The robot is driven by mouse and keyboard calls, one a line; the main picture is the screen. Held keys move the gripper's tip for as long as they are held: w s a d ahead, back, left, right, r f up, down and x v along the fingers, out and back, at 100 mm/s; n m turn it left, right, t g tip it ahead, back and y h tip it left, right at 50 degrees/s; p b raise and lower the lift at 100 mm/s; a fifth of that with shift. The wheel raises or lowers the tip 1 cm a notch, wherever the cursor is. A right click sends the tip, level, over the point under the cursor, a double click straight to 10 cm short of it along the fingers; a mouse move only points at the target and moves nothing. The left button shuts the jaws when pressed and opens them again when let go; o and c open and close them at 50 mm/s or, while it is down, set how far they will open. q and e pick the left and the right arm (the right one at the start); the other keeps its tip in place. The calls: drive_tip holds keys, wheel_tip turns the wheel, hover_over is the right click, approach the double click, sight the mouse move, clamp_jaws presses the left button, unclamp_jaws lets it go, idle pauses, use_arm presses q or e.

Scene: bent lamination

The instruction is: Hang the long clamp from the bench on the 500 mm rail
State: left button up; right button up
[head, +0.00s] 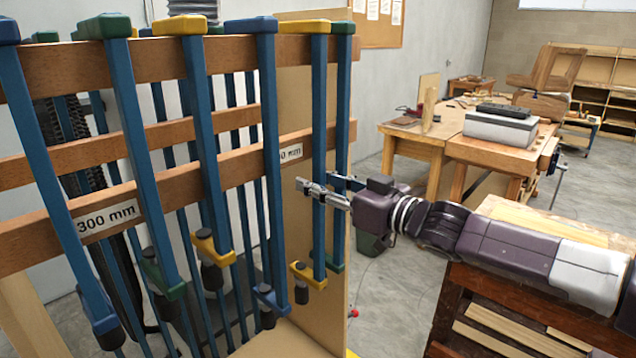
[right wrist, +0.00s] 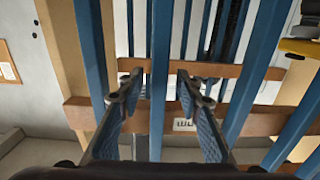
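A label (head: 290,153) reading "0 mm" is partly hidden by a blue-ended clamp (head: 269,120). My left gripper is out of view.
Several other clamps hang close by on the wooden rails (head: 160,190), one labelled 300 mm (head: 107,217). A tan panel (head: 350,270) stands at the rack's end.

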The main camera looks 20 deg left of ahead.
drive_tip(key=v, duration=1.2)
drive_tip(key=p+v, duration=0.1)
drive_tip(key=v, duration=0.5)
idle(0.9)
drive_tip(key=shift+p+v, duration=0.8)
drive_tip(key=shift+v, duration=1.75)
drive_tip(key=shift+a, duration=0.1)
